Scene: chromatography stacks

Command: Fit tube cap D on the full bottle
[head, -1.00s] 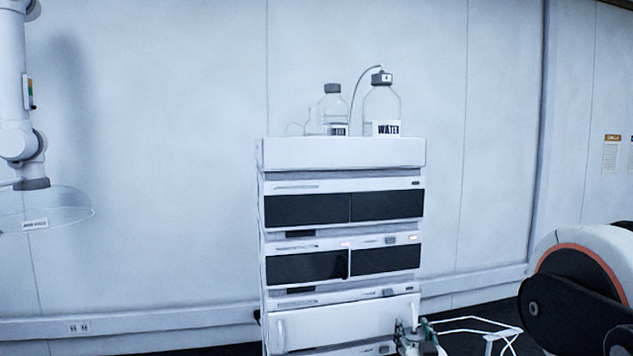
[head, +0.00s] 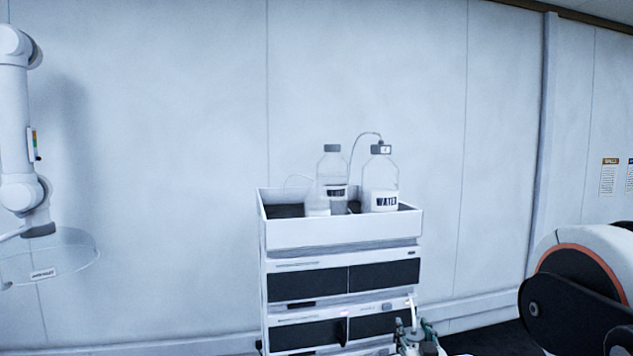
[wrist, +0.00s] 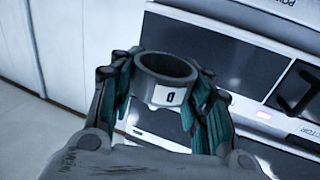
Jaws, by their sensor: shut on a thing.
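A dark grey ring-shaped cap (wrist: 150,88) with a white label reading like "D" is held between the green-padded fingers of my gripper (wrist: 166,82) in the wrist view. In the head view my gripper (head: 416,338) is low, in front of the stack's right side, well below the bottles. In the tray, a clear bottle (head: 331,180) has a plain grey cap, and its label is partly readable. A bottle labelled WATER (head: 380,185) stands to its right with a dark, labelled cap and a thin tube. I cannot tell the fill levels surely.
The white open tray (head: 340,232) tops the instrument stack (head: 300,283); its left part looks empty and dark. A faint thin tube loops there, near a low whitish shape (head: 317,207). A round glass disc (head: 50,258) hangs at left.

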